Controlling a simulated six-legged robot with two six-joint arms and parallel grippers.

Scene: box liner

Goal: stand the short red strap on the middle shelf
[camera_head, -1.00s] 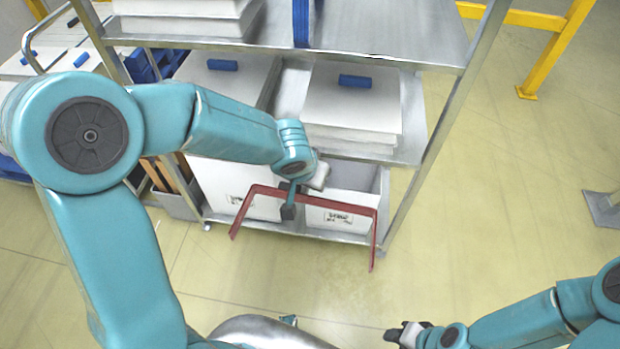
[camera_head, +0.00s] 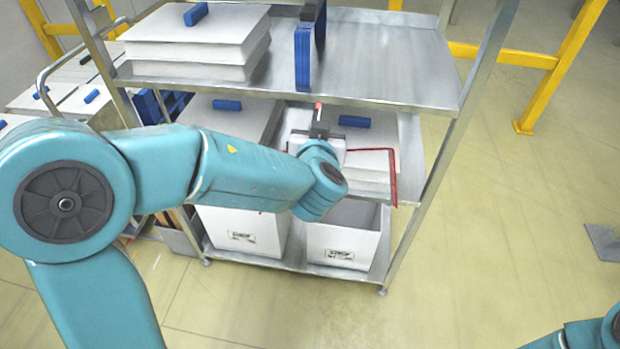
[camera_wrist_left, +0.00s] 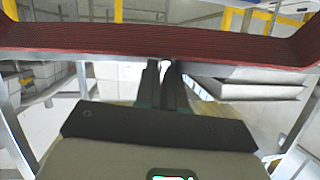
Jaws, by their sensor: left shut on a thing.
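My left gripper (camera_head: 320,135) is shut on the red strap (camera_head: 394,172), a thin U-shaped band. In the head view it is at the front of the middle shelf (camera_head: 413,160), below the upper shelf's edge. One strap leg shows at the right, by a stack of white sheets; the rest is largely hidden by my arm and gripper. In the left wrist view the strap (camera_wrist_left: 150,45) spans the picture, crossing the fingertips (camera_wrist_left: 165,70). I cannot tell whether it touches the shelf. My right gripper is out of view.
White stacks with blue blocks (camera_head: 355,121) occupy the middle shelf, with a gap between them. White bins (camera_head: 340,245) sit below. A metal post bounds the rack at right.

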